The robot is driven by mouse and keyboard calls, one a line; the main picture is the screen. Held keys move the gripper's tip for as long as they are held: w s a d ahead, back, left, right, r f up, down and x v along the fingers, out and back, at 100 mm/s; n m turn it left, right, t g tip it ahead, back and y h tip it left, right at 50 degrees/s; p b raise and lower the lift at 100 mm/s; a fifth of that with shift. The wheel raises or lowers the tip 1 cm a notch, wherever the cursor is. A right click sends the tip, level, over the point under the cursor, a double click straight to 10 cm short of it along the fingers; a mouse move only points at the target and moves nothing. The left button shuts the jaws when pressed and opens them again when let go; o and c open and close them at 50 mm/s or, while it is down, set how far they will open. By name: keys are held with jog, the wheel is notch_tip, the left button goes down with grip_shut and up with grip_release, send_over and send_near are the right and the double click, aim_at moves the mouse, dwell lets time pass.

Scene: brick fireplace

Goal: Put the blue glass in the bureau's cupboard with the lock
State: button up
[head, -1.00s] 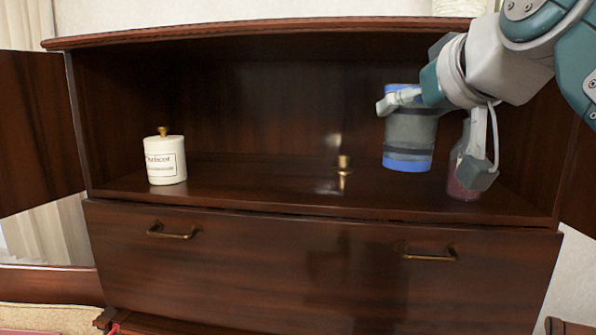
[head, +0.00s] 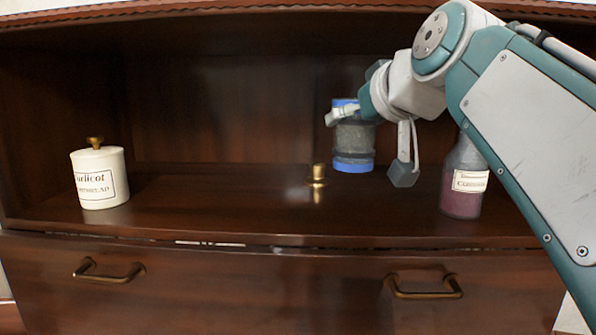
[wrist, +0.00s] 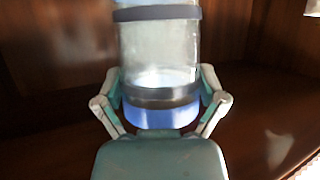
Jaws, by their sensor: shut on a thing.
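The blue glass (head: 354,140) is a clear cylinder with blue bands at top and bottom. My gripper (head: 368,145) is shut on it and holds it upright inside the open cupboard (head: 235,182) of the dark wooden bureau. The glass seems to be above the shelf; its exact height is hard to tell. In the wrist view the glass (wrist: 158,55) stands between both fingers of the gripper (wrist: 160,105), its top cut off by the frame. A small brass piece (head: 318,177), perhaps the lock, stands at the middle of the shelf.
A white lidded jar (head: 99,178) stands at the left of the shelf. A labelled bottle with dark red contents (head: 464,185) stands at the right, close to my arm. The shelf between the jar and the brass piece is clear. A drawer with brass handles (head: 108,272) lies below.

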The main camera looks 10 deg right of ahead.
aim_at(369, 163)
jog(key=shift+w+d+f, duration=0.1)
jog(key=shift+w+f, duration=0.85)
jog(key=shift+f, duration=0.6)
jog(key=shift+w+f, duration=0.95)
jog(key=shift+f, duration=0.6)
jog(key=shift+w+d+f, duration=0.1)
jog(key=shift+w+f, duration=0.85)
jog(key=shift+f, duration=0.6)
jog(key=o, duration=0.9)
jog(key=shift+o, duration=0.3)
jog(key=shift+s+r, duration=0.15)
jog(key=shift+s, duration=0.1)
jog(key=v, duration=1.1)
jog(key=shift+s, duration=0.25)
